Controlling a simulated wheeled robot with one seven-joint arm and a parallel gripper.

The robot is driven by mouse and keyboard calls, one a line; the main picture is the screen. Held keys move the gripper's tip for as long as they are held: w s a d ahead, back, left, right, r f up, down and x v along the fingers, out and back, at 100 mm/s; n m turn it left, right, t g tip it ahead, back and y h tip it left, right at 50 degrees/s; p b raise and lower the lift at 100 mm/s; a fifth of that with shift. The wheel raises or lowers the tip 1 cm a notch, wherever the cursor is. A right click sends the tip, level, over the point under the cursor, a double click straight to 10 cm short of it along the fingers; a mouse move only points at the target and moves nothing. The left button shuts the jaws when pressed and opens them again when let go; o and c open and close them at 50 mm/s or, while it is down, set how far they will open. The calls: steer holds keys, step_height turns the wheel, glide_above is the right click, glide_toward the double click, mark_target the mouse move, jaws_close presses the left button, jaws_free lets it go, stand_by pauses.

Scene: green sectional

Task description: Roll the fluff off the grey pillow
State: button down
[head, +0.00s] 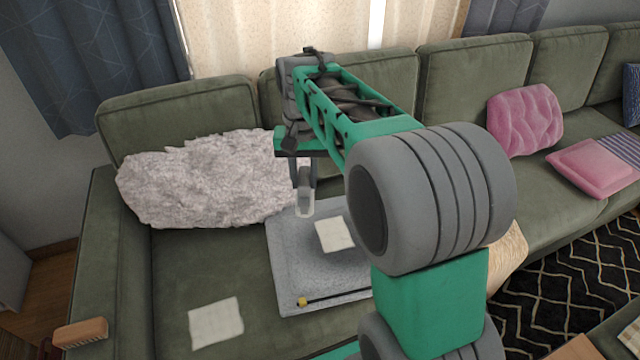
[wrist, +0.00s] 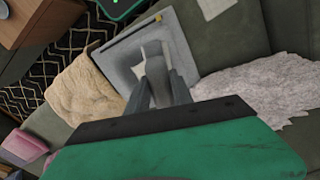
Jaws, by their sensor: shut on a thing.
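The flat grey pillow (head: 285,250) lies on the sofa's left seat; it also shows in the wrist view (wrist: 118,52). A pale square patch (head: 334,234) lies on it; I cannot tell if it is fluff or a sheet. My gripper (head: 304,180) points down over the pillow's back left part, shut on a small pale roller (head: 305,204). The roller's end is near the pillow's surface; I cannot tell if it touches. In the wrist view the fingers (wrist: 160,92) partly hide the roller and pillow. My arm hides the pillow's right side.
A shaggy whitish cushion (head: 200,185) leans at the left back. A dark stick with a yellow tip (head: 302,301) lies along the pillow's front. Another pale square (head: 215,322) lies on the seat. A wooden brush (head: 80,332) rests on the armrest. A beige cushion (wrist: 85,95) is beside the pillow.

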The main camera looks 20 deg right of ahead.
steer(key=w+d+f+m+b, duration=0.2)
steer(key=w+d+f+m, duration=0.1)
steer(key=f, duration=0.5)
steer(key=w+d+f+m+b, duration=0.3)
steer(key=w+f+m, duration=0.3)
steer(key=f, duration=0.3)
steer(key=w+d+f+m+b, duration=0.3)
steer(key=w+d+f+m, duration=0.1)
steer(key=f, duration=0.5)
steer(key=shift+w+f+m, duration=0.2)
steer(key=shift+w+m, duration=0.2)
steer(key=shift+w, duration=0.5)
steer(key=shift+f+b, duration=0.85)
steer(key=shift+f, duration=0.55)
steer(key=shift+r, duration=0.1)
